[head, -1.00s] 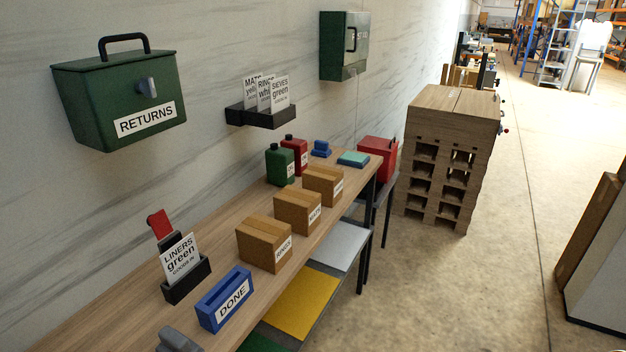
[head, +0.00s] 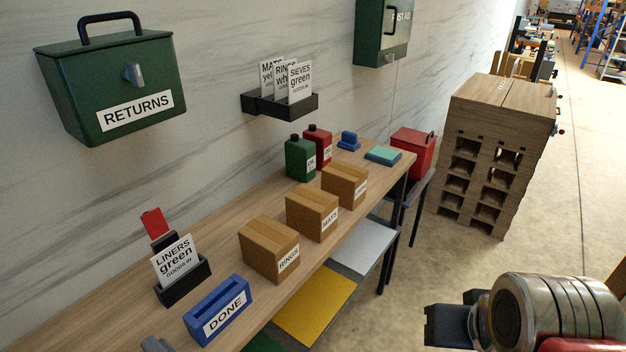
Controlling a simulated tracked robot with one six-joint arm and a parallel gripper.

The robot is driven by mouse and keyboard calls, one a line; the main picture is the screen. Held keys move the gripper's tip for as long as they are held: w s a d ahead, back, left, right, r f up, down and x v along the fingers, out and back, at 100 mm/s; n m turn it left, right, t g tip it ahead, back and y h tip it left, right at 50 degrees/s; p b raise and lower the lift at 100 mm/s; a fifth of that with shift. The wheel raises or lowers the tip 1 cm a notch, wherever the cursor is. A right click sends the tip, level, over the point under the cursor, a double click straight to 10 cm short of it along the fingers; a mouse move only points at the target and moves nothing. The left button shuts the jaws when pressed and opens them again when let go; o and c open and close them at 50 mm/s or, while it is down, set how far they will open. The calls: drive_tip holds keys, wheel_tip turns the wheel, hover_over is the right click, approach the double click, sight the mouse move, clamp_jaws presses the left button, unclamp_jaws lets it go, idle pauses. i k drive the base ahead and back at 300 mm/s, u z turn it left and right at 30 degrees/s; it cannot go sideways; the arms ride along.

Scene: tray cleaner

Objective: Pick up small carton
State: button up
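Three small brown cartons stand in a row on the wooden bench. The nearest carton (head: 268,243) is labelled RINGS. The middle carton (head: 311,211) is labelled MATS. The far carton (head: 344,183) has a label too small to read. All three look closed and upright. My gripper (head: 448,326) shows in part as a dark block at the lower right, to the right of the cartons and apart from them. Its fingers cannot be made out, and the bottom edge of the picture cuts off part of my arm.
The bench (head: 205,228) also bears a blue DONE holder (head: 217,312), a card holder (head: 184,285), a green can (head: 299,160) and a red can (head: 318,147). A red box (head: 412,152) and a wooden stack (head: 490,150) stand beyond. Floor right of the bench is open.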

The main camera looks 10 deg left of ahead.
sight(347, 181)
drive_tip(key=u, duration=0.4)
drive_tip(key=i, duration=0.5)
drive_tip(key=u, duration=0.6)
drive_tip(key=i, duration=0.75)
drive_tip(key=u, duration=0.1)
